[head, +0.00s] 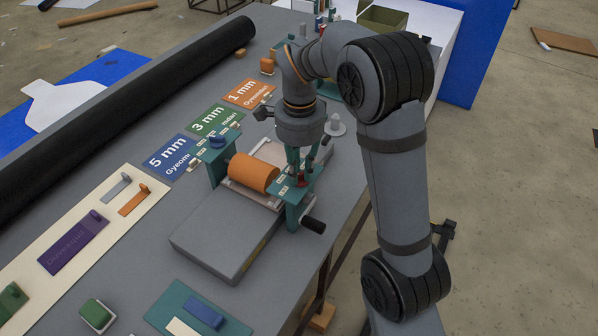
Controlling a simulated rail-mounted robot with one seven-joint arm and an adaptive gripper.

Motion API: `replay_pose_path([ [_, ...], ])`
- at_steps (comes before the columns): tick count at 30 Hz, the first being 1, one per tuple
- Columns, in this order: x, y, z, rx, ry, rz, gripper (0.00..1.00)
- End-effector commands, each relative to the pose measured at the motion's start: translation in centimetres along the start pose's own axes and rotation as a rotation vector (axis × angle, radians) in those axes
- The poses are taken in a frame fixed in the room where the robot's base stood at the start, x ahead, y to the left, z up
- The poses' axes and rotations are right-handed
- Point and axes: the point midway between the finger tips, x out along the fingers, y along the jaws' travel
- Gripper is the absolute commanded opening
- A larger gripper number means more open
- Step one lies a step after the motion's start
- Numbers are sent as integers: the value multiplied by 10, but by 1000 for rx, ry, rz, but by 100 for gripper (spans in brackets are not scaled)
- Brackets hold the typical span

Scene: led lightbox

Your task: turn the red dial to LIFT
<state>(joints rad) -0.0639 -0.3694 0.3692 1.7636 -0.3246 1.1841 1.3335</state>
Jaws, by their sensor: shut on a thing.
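The red dial (301,181) sits on the right-hand teal bracket (291,212) of a small roller machine. My gripper (301,174) points down from above and is shut on the red dial, whose upper part the fingers cover. White labels lie on the bracket top around the dial, but they are too small to read, so the dial's setting cannot be told. An orange roller (254,173) lies between this bracket and the left one. A blue dial (218,141) sits on the left bracket.
A black crank handle (314,225) sticks out to the right of the bracket. The machine's grey base (222,240) is in front. Blue, green and orange thickness plates (214,119) lie behind. A long black roll (120,88) crosses the table at left.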

Motion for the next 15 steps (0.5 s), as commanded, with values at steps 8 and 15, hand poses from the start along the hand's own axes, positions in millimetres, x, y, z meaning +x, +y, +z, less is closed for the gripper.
replay_pose_path([
  [8,0,0,0,-185,-1,-1,0],
  [15,0,1,-1,-273,-1,-1,0],
])
